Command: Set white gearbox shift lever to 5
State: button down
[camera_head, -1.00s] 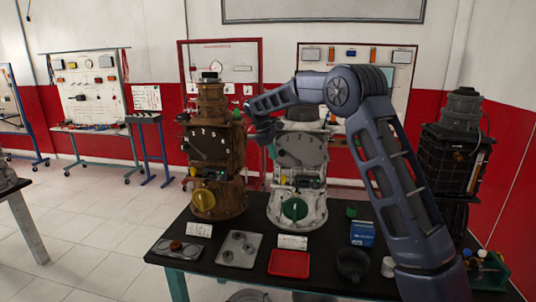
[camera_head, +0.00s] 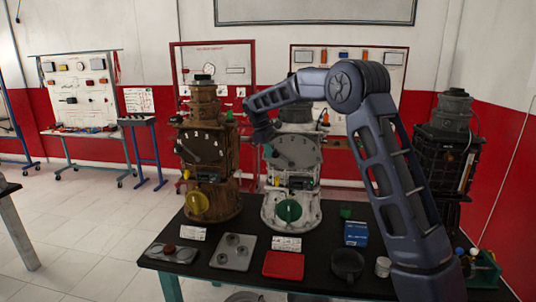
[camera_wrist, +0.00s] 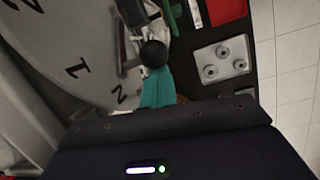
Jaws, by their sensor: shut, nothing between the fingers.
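The white gearbox (camera_head: 300,185) stands on the black table, with a grey-white numbered dial (camera_head: 306,153) on its front and a green round cover below. In the wrist view the dial (camera_wrist: 50,45) shows the numbers 1 and 2. A lever with a black ball knob (camera_wrist: 154,53) shows beside the dial there; which number it points to, I cannot tell. My gripper (camera_head: 268,151) is at the dial's left side. Its teal fingers (camera_wrist: 157,88) are shut and empty, with their tips close to the knob. Whether they touch it, I cannot tell.
A brown gearbox (camera_head: 207,165) stands close on the left, near my gripper. A grey plate (camera_head: 233,263), a red tray (camera_head: 284,265), a blue box (camera_head: 356,233) and a black bowl (camera_head: 347,262) lie in front. A black machine (camera_head: 438,158) stands at the right.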

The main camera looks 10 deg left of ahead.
jog(key=shift+d+r, duration=0.1)
jog(key=shift+d+r+y, duration=0.65)
jog(key=shift+r+y, duration=0.05)
jog(key=shift+y, duration=0.3)
jog(key=d+r+y, duration=0.2)
jog(key=d+y, duration=0.2)
jog(key=y, duration=0.1)
jog(key=d+r+y, duration=0.1)
jog(key=d+y, duration=0.1)
jog(key=shift+d, duration=0.25)
jog(key=d+y, duration=0.2)
jog(key=shift+d+r, duration=0.1)
jog(key=shift+d, duration=0.25)
jog(key=d+y, duration=0.2)
jog(key=d+f+y, duration=0.1)
jog(key=d+y, duration=0.1)
jog(key=shift+d+m+y, duration=0.1)
jog(key=shift+m+y, duration=0.2)
jog(key=d+f+y, duration=0.6)
jog(key=y, duration=0.1)
jog(key=shift+f+t+y, duration=0.3)
jog(key=shift+f, duration=0.05)
